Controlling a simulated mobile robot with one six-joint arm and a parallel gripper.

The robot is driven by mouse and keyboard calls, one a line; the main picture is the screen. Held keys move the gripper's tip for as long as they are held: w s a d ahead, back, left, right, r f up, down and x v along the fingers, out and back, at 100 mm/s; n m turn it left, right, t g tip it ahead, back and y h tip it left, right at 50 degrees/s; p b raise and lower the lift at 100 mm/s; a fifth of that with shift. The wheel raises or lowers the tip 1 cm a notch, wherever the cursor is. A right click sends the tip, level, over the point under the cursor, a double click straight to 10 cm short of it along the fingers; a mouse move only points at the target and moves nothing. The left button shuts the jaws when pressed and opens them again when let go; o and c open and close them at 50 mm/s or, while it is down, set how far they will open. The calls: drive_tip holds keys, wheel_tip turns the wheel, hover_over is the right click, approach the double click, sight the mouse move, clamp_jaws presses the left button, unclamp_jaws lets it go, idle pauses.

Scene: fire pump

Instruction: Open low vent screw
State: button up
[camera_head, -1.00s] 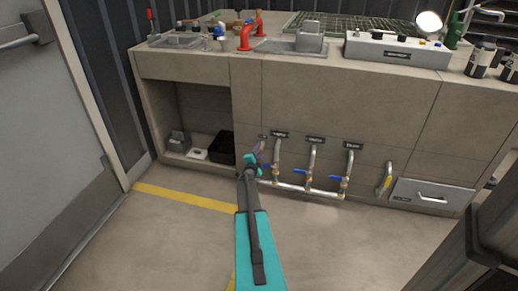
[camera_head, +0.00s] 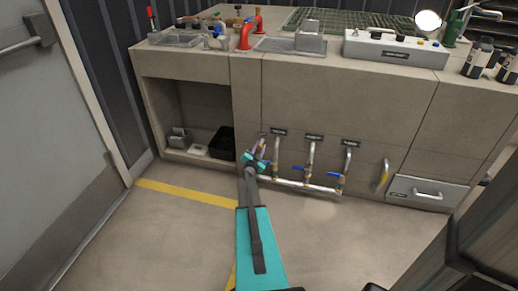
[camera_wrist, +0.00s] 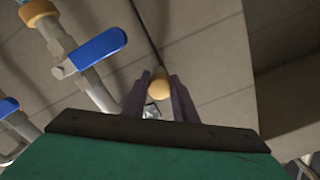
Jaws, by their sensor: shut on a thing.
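A small round yellowish knob (camera_wrist: 159,86), seemingly the low vent screw, sits between my two purple-grey fingers in the wrist view. My gripper (camera_wrist: 160,80) is shut on it, with one finger on each side. In the head view my gripper (camera_head: 261,145) is low at the front of the grey cabinet, just left of the leftmost pipe. The knob is too small and covered to make out there. The fingers hide part of whatever carries the knob.
Three silver pipes with blue-handled valves (camera_head: 305,168) stand right of my gripper; one blue handle (camera_wrist: 98,47) is close by in the wrist view. An open cabinet recess (camera_head: 200,110) lies to the left. A drawer (camera_head: 427,192) is at right. The floor in front is clear.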

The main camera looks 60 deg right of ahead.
drive_tip(key=shift+s+f, duration=0.3)
drive_tip(key=shift+s, duration=0.15)
drive_tip(key=o, duration=0.9)
drive_tip(key=shift+o, duration=0.7)
drive_tip(key=shift+w+r, duration=0.1)
drive_tip(key=shift+w, duration=0.1)
drive_tip(key=shift+w, duration=0.1)
drive_tip(key=p+v, duration=0.1)
drive_tip(key=v, duration=1.2)
drive_tip(key=shift+a+p, duration=0.35)
drive_tip(key=shift+r, duration=0.1)
